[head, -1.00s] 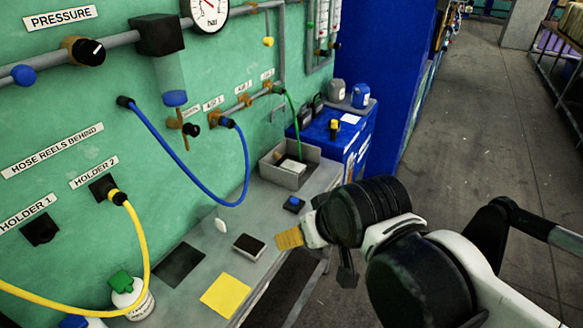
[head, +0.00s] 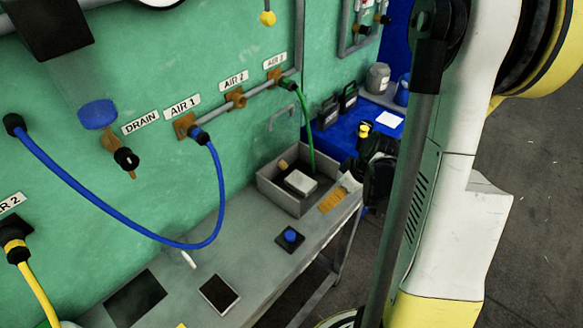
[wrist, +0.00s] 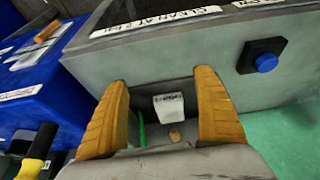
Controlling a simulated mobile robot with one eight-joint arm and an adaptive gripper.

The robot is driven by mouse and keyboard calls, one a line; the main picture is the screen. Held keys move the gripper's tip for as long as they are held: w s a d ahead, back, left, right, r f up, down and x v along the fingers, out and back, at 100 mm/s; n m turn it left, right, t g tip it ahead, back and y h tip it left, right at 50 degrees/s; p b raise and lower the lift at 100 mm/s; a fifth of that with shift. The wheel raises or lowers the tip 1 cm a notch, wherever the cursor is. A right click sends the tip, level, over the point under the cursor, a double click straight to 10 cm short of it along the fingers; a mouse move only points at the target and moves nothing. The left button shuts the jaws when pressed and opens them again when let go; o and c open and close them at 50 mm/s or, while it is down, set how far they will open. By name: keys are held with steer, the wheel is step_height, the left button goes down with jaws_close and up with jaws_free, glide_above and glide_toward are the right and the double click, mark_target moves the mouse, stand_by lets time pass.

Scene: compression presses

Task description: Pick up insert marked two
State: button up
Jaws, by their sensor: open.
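I cannot pick out a mark two on anything. A white block (head: 300,182) with a pale top lies inside an open grey box (head: 264,190) on the bench. In the wrist view a white piece with small unreadable dark print (wrist: 168,107) shows between my fingers. A small tan piece (head: 283,164) is also in the box; a tan piece shows in the wrist view (wrist: 175,135). My gripper (head: 333,200) is at the box's right side, partly hidden by my arm. Its orange fingers (wrist: 162,78) are spread with nothing held between them.
A green hose (head: 304,125) drops into the box from the wall. A blue button on a black base (head: 290,238) sits on the bench in front. A blue cabinet (head: 340,135) stands behind. A dark pad (head: 219,294) lies nearer. A blue hose (head: 110,212) loops along the wall.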

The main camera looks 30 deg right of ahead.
mark_target(301, 181)
steer(key=w+a, duration=0.1)
steer(key=w, duration=0.1)
steer(key=w+a+b, duration=0.1)
steer(key=w, duration=0.2)
steer(key=w+a, duration=0.1)
steer(key=w, duration=0.2)
steer(key=shift+w+a+b, duration=0.15)
steer(key=shift+a+b, duration=0.1)
steer(key=shift+b, duration=0.15)
steer(key=w, duration=0.1)
steer(key=w+a+b, duration=0.1)
steer(key=shift+w+f, duration=0.25)
steer(key=shift+w, duration=0.05)
steer(key=shift+b+x, duration=0.35)
steer(key=shift+x, duration=0.8)
steer(key=shift+d, duration=0.1)
steer(key=shift+f+b, duration=0.25)
steer(key=shift+b, duration=0.05)
steer(key=c, duration=1.5)
